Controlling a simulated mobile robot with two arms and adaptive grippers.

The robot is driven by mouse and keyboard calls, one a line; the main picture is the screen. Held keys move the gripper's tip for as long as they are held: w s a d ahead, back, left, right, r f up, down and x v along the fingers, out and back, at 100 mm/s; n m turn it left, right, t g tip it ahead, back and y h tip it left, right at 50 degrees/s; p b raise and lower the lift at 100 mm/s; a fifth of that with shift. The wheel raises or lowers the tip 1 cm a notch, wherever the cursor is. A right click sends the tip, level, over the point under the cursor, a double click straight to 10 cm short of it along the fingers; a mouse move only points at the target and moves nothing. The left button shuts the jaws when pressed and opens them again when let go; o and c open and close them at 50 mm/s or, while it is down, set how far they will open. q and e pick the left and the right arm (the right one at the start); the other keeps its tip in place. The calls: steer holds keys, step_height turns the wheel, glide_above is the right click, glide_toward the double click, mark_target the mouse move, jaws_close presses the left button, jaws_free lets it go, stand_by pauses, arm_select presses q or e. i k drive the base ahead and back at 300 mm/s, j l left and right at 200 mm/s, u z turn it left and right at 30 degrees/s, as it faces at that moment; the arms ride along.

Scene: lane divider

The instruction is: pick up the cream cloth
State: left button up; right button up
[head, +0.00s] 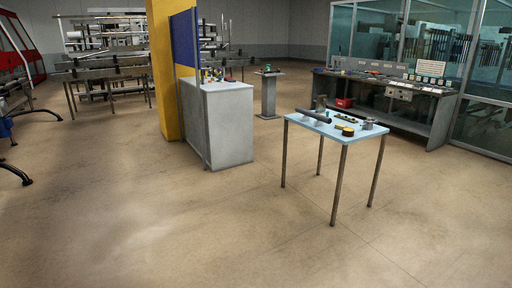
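I cannot make out a cream cloth anywhere in the head view. Small items lie on a light blue table (312,130) right of centre, on a grey cabinet (228,125) near the middle, and on a long workbench (440,88) at the back right. Those on the cabinet and workbench are too small to identify. The back of the cabinet top is partly hidden by a blue panel (184,40). Neither of my grippers is in view.
The blue table holds a dark tube (313,115), a metal cup (321,103) and a yellow-black item (347,131). A grey pedestal (268,95) stands behind. A yellow column (165,80) adjoins the cabinet. Dark curved legs (40,115) show at far left. The foreground floor is clear.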

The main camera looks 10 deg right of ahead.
mark_target(338, 126)
steer(key=i+l+z, duration=0.2)
steer(key=i+z, duration=0.2)
steer(key=i, duration=0.7)
steer(key=i+j+z, duration=0.15)
steer(key=i+z, duration=0.2)
steer(key=i, duration=0.7)
